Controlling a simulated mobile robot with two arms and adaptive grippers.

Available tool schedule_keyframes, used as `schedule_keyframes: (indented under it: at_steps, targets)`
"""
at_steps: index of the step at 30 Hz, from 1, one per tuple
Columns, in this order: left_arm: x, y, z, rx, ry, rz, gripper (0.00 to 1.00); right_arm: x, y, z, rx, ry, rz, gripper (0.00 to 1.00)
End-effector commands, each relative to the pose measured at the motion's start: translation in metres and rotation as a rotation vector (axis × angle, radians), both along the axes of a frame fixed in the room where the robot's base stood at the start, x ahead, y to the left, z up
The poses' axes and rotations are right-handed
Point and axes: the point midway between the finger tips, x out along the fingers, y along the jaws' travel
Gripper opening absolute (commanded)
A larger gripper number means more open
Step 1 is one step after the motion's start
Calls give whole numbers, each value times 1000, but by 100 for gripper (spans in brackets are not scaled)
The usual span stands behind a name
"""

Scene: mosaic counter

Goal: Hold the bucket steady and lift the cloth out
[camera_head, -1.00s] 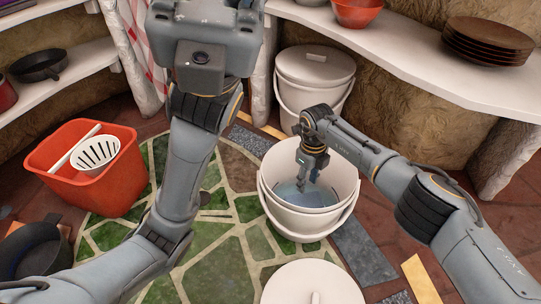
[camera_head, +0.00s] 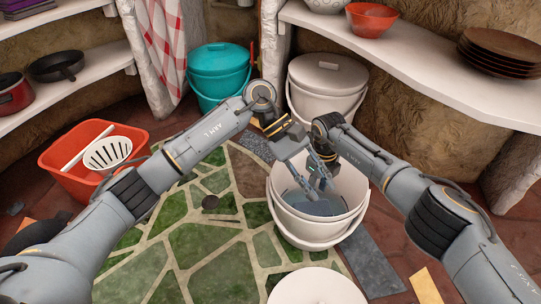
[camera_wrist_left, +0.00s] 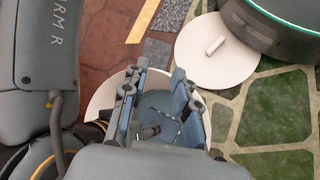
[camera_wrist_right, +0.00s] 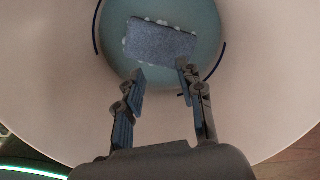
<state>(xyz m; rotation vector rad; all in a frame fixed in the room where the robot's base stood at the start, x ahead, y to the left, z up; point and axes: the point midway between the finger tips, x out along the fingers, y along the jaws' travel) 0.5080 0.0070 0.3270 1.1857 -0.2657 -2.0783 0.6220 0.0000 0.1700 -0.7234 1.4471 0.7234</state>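The white bucket (camera_head: 287,222) stands open on the floor; blue-green water (camera_wrist_right: 196,72) lies in its bottom. The cloth (camera_wrist_right: 160,40), a grey-blue rectangle with white foam around it, lies in the water. My right gripper (camera_wrist_right: 160,72) points down into the bucket, open and empty, with the cloth beyond its fingertips. My left gripper (camera_wrist_left: 160,72) is open at the bucket's far side in the head view, close to the right gripper. Whether its fingers straddle the rim (camera_wrist_left: 104,97) I cannot tell. In the head view, the grippers overlap and partly hide the bucket's inside.
A white lid (camera_head: 316,288) lies in front of the bucket. A lidded white bucket (camera_head: 325,85) and a teal bucket (camera_head: 219,72) stand behind. A red tub (camera_head: 75,180) with a white colander (camera_head: 107,153) is at left. The green mosaic floor (camera_head: 205,250) between is mostly clear.

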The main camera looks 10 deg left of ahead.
Motion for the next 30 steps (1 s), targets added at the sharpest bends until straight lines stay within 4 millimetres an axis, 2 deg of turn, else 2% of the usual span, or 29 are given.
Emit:
schedule_keyframes:
  at_steps: [3, 6, 9, 13, 20, 30]
  targets:
    - [31, 35, -24, 195, -207, -85, 29, 0, 0, 0, 0, 0, 0, 38]
    - [54, 66, -35, 345, -334, -158, 29, 0, 0, 0, 0, 0, 0, 38]
    - [72, 93, -39, 467, -418, -218, 29, 0, 0, 0, 0, 0, 0, 38]
    - [86, 116, -39, 571, -477, -269, 29, 0, 0, 0, 0, 0, 0, 38]
    - [92, 124, -50, 615, -498, -294, 29, 0, 0, 0, 0, 0, 0, 38]
    - [91, 119, -114, 612, -494, -291, 29, 0, 0, 0, 0, 0, 0, 38]
